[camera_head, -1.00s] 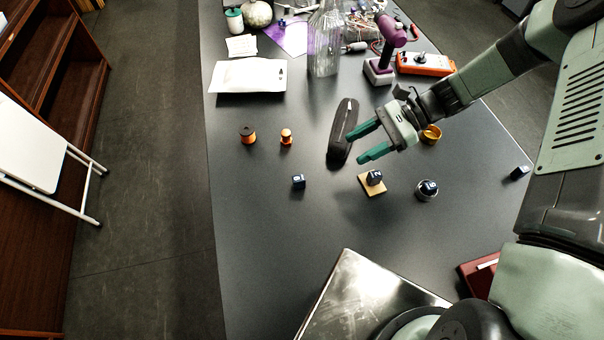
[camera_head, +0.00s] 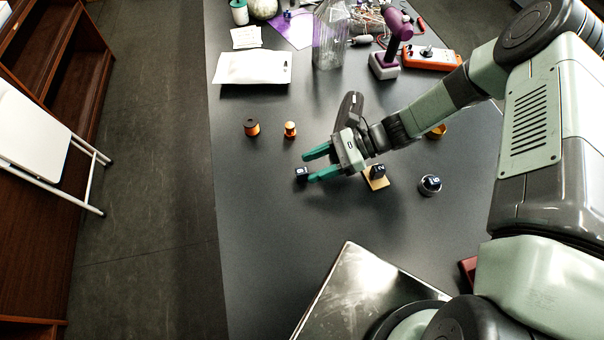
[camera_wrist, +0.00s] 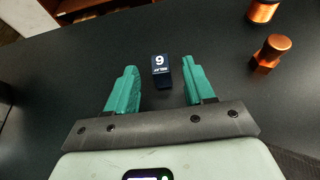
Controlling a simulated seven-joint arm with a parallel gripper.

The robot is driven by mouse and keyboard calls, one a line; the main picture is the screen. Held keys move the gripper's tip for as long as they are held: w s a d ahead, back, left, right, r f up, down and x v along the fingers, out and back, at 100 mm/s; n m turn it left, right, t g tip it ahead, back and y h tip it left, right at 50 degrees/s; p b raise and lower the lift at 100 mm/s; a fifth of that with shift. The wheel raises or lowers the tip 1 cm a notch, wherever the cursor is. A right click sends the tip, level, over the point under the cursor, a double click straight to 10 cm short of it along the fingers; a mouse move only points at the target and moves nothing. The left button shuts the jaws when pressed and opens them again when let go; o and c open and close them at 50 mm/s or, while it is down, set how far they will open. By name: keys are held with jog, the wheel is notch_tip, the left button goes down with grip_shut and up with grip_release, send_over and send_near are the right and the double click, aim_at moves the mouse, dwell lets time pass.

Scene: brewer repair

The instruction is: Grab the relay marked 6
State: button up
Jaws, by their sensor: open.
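In the head view the same relay (camera_head: 302,174) sits at the left tip of my gripper (camera_head: 312,166). My gripper's green fingers, also in the wrist view (camera_wrist: 157,85), are apart and empty.
A dark elongated object (camera_head: 350,106) lies behind my gripper. A metal plate (camera_head: 345,290) is at the front. The table left and front of the relay is clear.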

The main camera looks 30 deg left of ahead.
jog(key=shift+s+a+f, duration=0.3)
jog(key=shift+s+a, duration=0.15)
jog(key=shift+a, duration=0.05)
grip_shut()
